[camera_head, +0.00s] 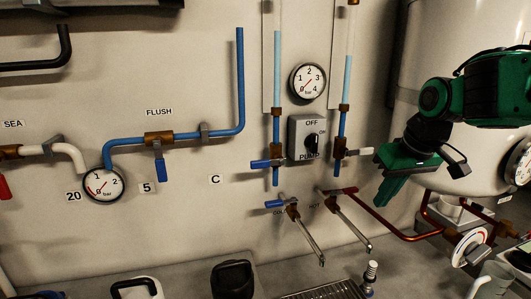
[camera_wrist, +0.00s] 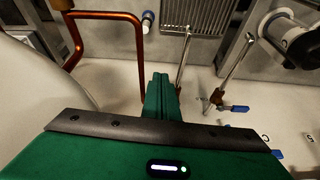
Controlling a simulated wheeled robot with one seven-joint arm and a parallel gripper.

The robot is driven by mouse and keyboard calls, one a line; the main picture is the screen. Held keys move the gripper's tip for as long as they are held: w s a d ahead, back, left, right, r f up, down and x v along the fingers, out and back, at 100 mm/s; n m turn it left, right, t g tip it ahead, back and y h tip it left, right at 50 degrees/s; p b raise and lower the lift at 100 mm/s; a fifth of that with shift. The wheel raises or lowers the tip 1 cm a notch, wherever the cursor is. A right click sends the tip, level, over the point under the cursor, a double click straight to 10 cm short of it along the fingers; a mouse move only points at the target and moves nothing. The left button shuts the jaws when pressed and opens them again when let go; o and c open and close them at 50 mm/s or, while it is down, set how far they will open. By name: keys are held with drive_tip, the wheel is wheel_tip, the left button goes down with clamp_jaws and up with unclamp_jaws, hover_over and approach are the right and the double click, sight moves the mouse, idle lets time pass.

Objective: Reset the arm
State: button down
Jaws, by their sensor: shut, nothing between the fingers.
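My green arm (camera_head: 450,100) reaches in from the right side of the head view. My gripper (camera_head: 388,196) points down and to the left, in front of the wall and apart from it. Its fingers are together and hold nothing. In the wrist view the closed fingers (camera_wrist: 160,84) stand upright in the middle.
A copper pipe (camera_head: 395,236) runs below my gripper. A white tank (camera_head: 470,60) stands behind my arm. The wall holds a pump switch (camera_head: 311,140), a gauge (camera_head: 308,81), blue pipes (camera_head: 240,80) and a blue-handled tap (camera_head: 280,204). A drain grate (camera_head: 325,290) lies below.

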drive_tip(key=s+f+m+h, duration=0.1)
drive_tip(key=s+f+m, duration=0.1)
drive_tip(key=s+f, duration=0.65)
drive_tip(key=s+d+f+m+g, duration=0.2)
drive_tip(key=s+d+m, duration=0.1)
drive_tip(key=s+d, duration=0.3)
drive_tip(key=s+d+f+m+g, duration=0.1)
drive_tip(key=s+d+m+g, duration=0.1)
drive_tip(key=s+d, duration=0.3)
drive_tip(key=s+m, duration=0.1)
drive_tip(key=s, duration=0.3)
drive_tip(key=shift+s+d+f, duration=0.25)
drive_tip(key=shift+d+f, duration=0.1)
drive_tip(key=shift+f, duration=0.05)
